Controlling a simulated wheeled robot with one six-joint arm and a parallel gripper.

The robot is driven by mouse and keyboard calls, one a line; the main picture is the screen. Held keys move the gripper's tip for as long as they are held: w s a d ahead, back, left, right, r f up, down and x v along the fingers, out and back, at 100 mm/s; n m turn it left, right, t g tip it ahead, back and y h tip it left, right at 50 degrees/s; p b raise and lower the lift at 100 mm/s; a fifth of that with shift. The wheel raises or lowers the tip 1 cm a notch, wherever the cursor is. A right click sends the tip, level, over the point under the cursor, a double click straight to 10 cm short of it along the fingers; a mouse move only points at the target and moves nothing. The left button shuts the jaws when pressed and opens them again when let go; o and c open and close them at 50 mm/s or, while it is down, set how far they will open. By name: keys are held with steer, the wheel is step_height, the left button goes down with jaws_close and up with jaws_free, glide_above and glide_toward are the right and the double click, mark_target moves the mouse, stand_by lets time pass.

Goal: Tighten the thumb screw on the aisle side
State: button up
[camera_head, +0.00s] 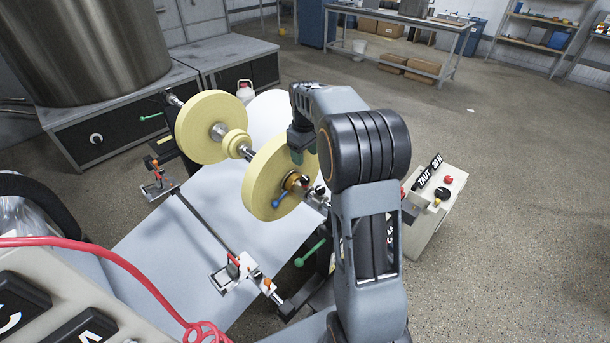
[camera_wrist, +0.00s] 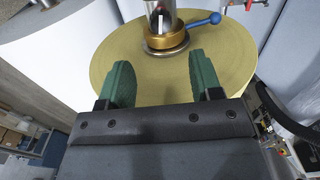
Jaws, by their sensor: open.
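A blue thumb screw with a ball end (camera_wrist: 203,20) sticks out sideways from a brass collar (camera_wrist: 165,43) on the shaft in the wrist view. The collar sits against the flat face of a yellow roll (camera_wrist: 130,82). In the head view the blue screw (camera_head: 279,199) points down and left from the collar, on the roll's aisle side. My gripper (camera_wrist: 157,78) is open, its two green fingers apart and empty in front of the roll face. The collar and screw lie beyond the fingertips. In the head view the gripper (camera_head: 298,156) is partly hidden by my arm.
A second yellow roll (camera_head: 202,127) sits farther along the shaft. A rail with clamps with red levers (camera_head: 233,266) crosses below the rolls. A control box (camera_head: 435,210) with knobs stands right of my arm.

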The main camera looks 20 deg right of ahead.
mark_target(305, 177)
step_height(305, 177, down, 10)
steer(key=shift+r+p, duration=0.2)
steer(key=shift+p, duration=0.45)
steer(key=c, duration=0.9)
